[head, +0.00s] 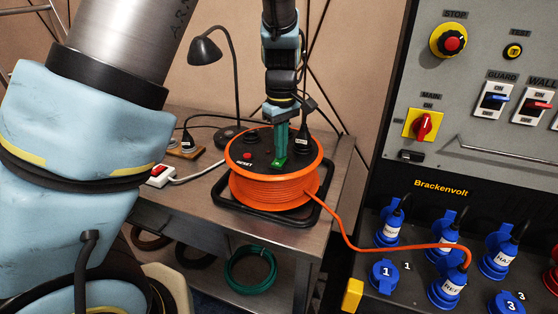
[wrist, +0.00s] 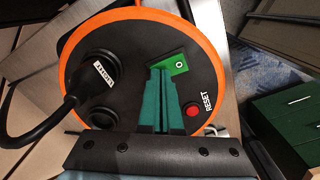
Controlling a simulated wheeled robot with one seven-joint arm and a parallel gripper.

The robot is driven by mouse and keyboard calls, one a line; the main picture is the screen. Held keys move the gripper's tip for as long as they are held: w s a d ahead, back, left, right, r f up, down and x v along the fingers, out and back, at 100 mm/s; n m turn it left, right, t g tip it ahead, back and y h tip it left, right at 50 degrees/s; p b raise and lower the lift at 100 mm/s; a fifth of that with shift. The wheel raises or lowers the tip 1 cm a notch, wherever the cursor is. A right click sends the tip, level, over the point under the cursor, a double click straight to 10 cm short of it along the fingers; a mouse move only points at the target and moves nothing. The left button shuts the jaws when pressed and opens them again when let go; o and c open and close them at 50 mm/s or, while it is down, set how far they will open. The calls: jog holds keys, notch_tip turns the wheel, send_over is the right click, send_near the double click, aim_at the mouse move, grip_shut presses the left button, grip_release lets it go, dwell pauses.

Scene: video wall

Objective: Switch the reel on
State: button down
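The cable reel (head: 272,190) is an orange drum with a black face, standing on a metal table. Its face carries a green rocker switch (wrist: 180,65) with a small white mark, and a red RESET button (wrist: 192,110). The switch also shows in the head view (head: 278,163), just below my fingertips. My gripper (head: 281,148) points down over the reel's face. In the wrist view its teal fingers (wrist: 163,75) are together with nothing between them. Their tips overlap the switch's left part; I cannot tell whether they touch it. The fingers hide part of the switch.
A black plug (wrist: 103,72) with its cable sits in the reel's face. A black lamp (head: 205,50) and a white power strip (head: 160,176) are on the table (head: 205,232). The reel's orange cable runs to a panel (head: 470,120) with blue sockets at right.

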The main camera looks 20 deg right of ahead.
notch_tip(320, 180, up, 7)
jog(key=p, duration=0.7)
dwell(0.3)
jog(key=shift+f, duration=0.1)
jog(key=s+a+r+m, duration=0.1)
jog(key=s+a+m, duration=0.1)
jog(key=a, duration=1.3)
jog(key=s+a+r+m+t, duration=0.1)
jog(key=s+a+r+m, duration=0.1)
jog(key=a, duration=1.3)
jog(key=shift+r+m+t, duration=0.15)
jog(key=shift+m+t, duration=0.15)
